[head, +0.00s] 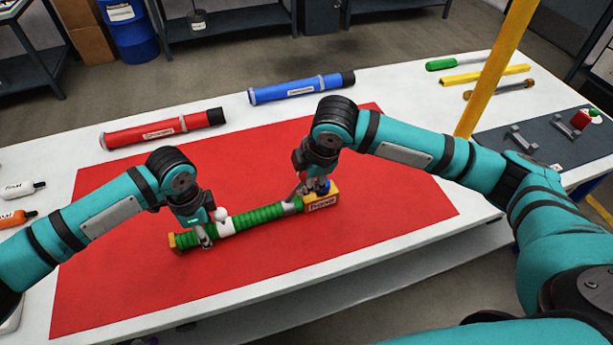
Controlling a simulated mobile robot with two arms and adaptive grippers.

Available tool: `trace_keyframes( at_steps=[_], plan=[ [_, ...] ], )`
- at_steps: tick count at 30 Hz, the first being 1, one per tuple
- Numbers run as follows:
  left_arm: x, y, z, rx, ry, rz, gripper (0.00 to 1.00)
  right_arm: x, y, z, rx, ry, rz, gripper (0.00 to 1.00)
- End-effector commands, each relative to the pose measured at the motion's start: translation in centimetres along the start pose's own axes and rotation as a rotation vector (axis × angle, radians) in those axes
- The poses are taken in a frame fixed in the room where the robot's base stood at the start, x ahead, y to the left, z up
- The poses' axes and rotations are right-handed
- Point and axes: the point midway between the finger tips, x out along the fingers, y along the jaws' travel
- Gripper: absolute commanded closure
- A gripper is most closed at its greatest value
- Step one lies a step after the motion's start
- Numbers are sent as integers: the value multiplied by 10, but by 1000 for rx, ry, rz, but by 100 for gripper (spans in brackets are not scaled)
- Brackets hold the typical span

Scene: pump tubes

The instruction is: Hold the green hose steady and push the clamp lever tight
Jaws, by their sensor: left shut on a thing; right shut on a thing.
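The green ribbed hose (258,216) lies on the red mat, slanting up from lower left to right. Its left end has a yellow-and-green fitting (182,241), and a white band (225,228) sits near that end. My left gripper (206,236) is shut on the hose beside the white band. At the right end, a grey clamp (292,207) sits where the hose meets a labelled yellow block (321,203) with a blue part on top. My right gripper (305,190) is shut at this clamp; its fingers largely hide the lever, so its angle cannot be told.
A red tube (160,131) and a blue tube (300,89) lie behind the work area. Green, yellow and brown-handled tools lie at the back right. A yellow post (492,75) rises near a grey tray (540,148). The red mat (380,225) is clear in front.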

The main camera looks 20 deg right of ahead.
Motion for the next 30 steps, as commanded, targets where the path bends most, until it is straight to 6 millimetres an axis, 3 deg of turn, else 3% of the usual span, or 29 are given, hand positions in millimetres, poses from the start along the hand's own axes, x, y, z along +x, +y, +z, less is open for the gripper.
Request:
trace_keyframes(
  at_steps=[6,30],
  plan=[
    [-1,1,-1,9,2,1,100,9,-3,3,5,-7,-4,100],
    [-1,2,-2,12,3,3,100,14,-3,11,41,98,-1,100]
  ],
)
